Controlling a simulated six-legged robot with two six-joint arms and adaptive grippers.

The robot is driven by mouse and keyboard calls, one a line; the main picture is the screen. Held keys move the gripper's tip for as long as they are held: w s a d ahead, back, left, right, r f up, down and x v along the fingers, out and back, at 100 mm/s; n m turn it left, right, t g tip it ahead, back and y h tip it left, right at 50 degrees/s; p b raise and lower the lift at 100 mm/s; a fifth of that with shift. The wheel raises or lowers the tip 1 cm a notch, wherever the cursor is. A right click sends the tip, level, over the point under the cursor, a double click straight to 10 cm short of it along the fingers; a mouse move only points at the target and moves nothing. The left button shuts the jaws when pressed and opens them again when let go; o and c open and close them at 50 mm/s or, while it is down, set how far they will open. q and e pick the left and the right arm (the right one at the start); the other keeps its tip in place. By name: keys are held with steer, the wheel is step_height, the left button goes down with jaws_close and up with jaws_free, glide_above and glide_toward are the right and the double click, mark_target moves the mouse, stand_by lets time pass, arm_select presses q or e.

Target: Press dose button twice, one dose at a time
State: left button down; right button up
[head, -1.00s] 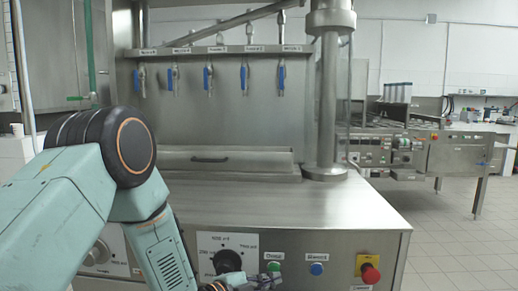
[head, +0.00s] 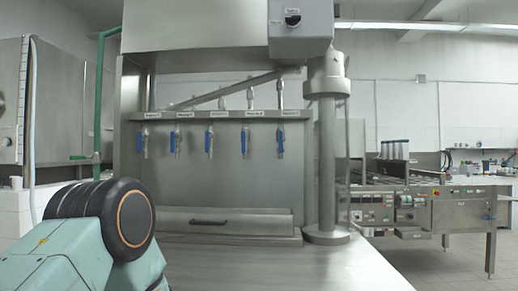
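The cup filler (head: 240,180) stands in front of me, a steel machine with several blue-handled valves (head: 210,138) hanging in a row under small labels. Its bare steel top (head: 300,265) reaches the bottom edge of the head view. The front panel with the dose button is below the picture and hidden now. My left arm comes in from the lower left, and its gripper is out of the picture. My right arm and gripper are not in view.
A steel column (head: 325,150) rises at the machine's right, with a grey box (head: 300,30) at its top. A second machine with a control panel (head: 405,210) stands behind on the right. Grey floor (head: 450,272) lies open at the lower right.

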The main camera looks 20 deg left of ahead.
arm_select(q)
steer(key=shift+w, duration=0.1)
steer(key=shift+w+a, duration=0.15)
steer(key=shift+w, duration=0.2)
steer(key=shift+w+a, duration=0.1)
steer(key=shift+w, duration=0.15)
stand_by(0.9)
steer(key=shift+s, duration=0.1)
steer(key=shift+s+d, duration=0.2)
steer(key=shift+s, duration=0.4)
steer(key=s+d+p, duration=0.1)
steer(key=s, duration=0.4)
steer(key=shift+s+d+p, duration=0.3)
steer(key=shift+s+d, duration=0.05)
steer(key=shift+s, duration=0.05)
